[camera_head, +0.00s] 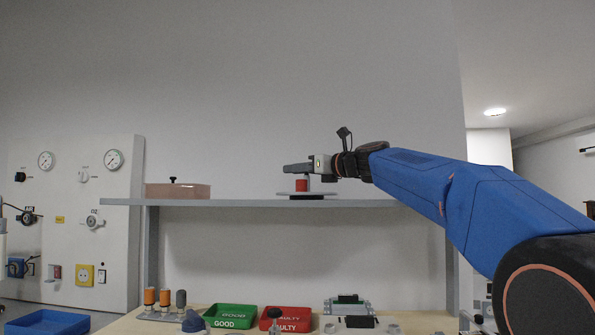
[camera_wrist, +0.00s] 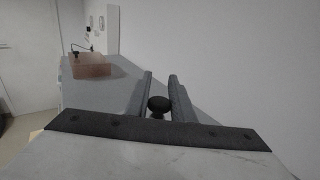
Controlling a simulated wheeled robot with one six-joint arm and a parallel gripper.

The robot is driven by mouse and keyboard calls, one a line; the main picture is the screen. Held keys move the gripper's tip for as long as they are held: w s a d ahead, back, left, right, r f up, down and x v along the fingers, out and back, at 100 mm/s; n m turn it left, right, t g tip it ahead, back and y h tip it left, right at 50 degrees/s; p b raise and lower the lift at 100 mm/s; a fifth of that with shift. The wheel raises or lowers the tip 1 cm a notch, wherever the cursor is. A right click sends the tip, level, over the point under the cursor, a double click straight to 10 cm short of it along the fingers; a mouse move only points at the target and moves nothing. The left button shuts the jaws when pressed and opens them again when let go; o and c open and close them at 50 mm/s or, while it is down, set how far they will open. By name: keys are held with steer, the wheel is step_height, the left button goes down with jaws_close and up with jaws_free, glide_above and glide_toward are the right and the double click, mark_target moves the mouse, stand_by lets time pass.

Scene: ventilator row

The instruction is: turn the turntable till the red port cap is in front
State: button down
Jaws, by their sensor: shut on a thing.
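The turntable (camera_head: 318,194) is a thin, pale disc on a dark base, on the grey shelf. The red port cap (camera_head: 302,184) stands on the disc and faces the head camera, just below my gripper (camera_head: 292,169). In the wrist view my gripper (camera_wrist: 160,78) has its two dark fingers on either side of a round black knob (camera_wrist: 158,104) and is shut on it. The knob is hidden behind the fingers in the head view. My gripper's body hides most of the turntable in the wrist view.
Below are a green bin (camera_head: 230,312) and a red bin (camera_head: 286,314). The shelf between box and turntable is clear.

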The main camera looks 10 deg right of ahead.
steer(key=shift+s+a+n+g+y, duration=0.1)
steer(key=shift+a+n+g+y, duration=0.05)
steer(key=shift+n+g+y, duration=0.35)
steer(key=shift+s+a+n+g+y, duration=0.1)
steer(key=shift+n+g+y, duration=0.3)
steer(key=shift+y, duration=0.2)
steer(key=c, duration=1.6)
jaws_free()
steer(key=shift+c, duration=0.2)
steer(key=shift+s, duration=0.1)
steer(key=v, duration=1.6)
steer(key=shift+s+d, duration=0.2)
steer(key=shift+d, duration=0.2)
steer(key=shift+s+d, duration=0.15)
steer(key=shift+s, duration=0.05)
